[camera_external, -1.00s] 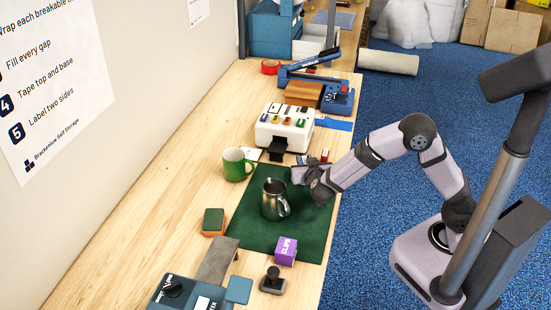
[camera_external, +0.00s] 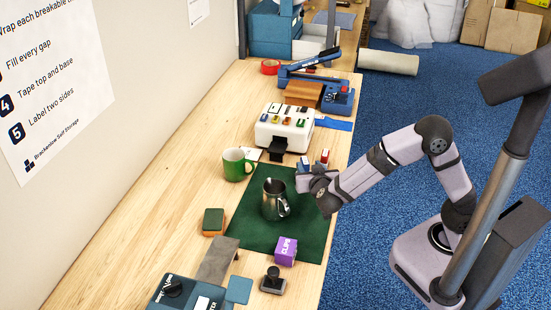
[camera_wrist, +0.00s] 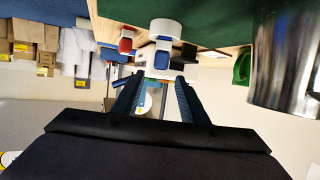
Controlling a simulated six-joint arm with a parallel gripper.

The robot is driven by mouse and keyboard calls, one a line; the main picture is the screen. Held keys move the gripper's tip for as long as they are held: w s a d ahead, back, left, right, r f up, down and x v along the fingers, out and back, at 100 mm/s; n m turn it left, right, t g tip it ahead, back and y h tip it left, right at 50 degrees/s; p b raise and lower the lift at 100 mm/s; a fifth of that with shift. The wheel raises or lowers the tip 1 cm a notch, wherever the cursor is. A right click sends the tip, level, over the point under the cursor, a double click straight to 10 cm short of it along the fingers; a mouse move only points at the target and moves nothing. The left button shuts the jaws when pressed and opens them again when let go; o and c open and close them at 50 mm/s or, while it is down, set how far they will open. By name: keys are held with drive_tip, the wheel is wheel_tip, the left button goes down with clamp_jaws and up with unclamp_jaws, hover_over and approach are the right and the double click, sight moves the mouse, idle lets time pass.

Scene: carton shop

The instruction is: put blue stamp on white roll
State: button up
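The blue stamp (camera_wrist: 161,62), blue and white, shows in the wrist view just past my fingertips. The wrist picture is upside down. The white roll (camera_wrist: 165,28) lies right by the stamp, on its lower side in the room. The stamp seems to rest on the roll, but I cannot be sure they touch. My gripper (camera_wrist: 158,88) has its two dark fingers apart with a gap between them, and nothing is clearly clamped.
A red stamp (camera_wrist: 125,44) stands close beside the roll. A metal pitcher (camera_external: 274,200) stands on the green mat (camera_external: 250,235), near my gripper. A green mug (camera_external: 236,165) and a white machine (camera_external: 284,131) are farther back. A purple box (camera_external: 286,251) is in front.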

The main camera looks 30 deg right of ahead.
drive_tip(key=shift+v, duration=2.4)
drive_tip(key=w+a+r+n+y+p, duration=0.2)
drive_tip(key=w+r+n+y+p, duration=0.15)
drive_tip(key=w+y+p, duration=0.35)
drive_tip(key=s+d+f+g, duration=0.3)
drive_tip(key=s+d+g, duration=0.1)
drive_tip(key=s+d, duration=0.3)
drive_tip(key=s+d+f+g+h, duration=0.1)
drive_tip(key=s+d+f+g, duration=0.3)
drive_tip(key=s+d, duration=0.4)
drive_tip(key=s+d+f+g, duration=0.4)
drive_tip(key=s+d, duration=0.3)
drive_tip(key=d, duration=0.4)
drive_tip(key=shift+s+n+g+h+b, duration=0.25)
drive_tip(key=shift+n+g+h+b, duration=0.1)
drive_tip(key=shift+n+g, duration=0.1)
